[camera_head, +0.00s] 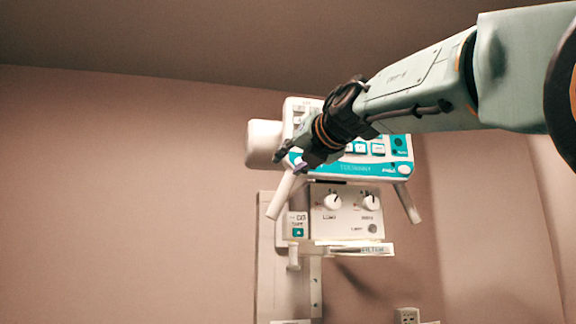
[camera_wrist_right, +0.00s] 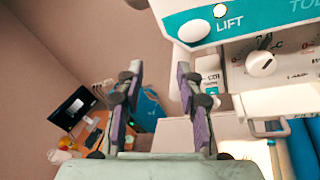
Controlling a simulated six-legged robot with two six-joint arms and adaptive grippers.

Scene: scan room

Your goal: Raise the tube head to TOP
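The tube head (camera_head: 345,170) is a white unit with a teal control panel, mounted in front of the wall at the centre of the head view. A white angled handle (camera_head: 280,196) hangs at its left and another (camera_head: 407,203) at its right. My right gripper (camera_head: 285,158) is in front of the panel's left end and hides part of it. In the right wrist view my right gripper (camera_wrist_right: 159,73) is open, with two purple-padded fingers apart. Beyond the right finger, the teal panel (camera_wrist_right: 250,18) reads LIFT beside a round white button (camera_wrist_right: 195,29). My left gripper is not visible.
Below the panel is a white box with two dials (camera_head: 346,212) and a flat ledge (camera_head: 350,249). A pale vertical column (camera_head: 268,280) stands beneath. The wrist view shows a desk with a dark monitor (camera_wrist_right: 73,107) farther off. The wall area at left is clear.

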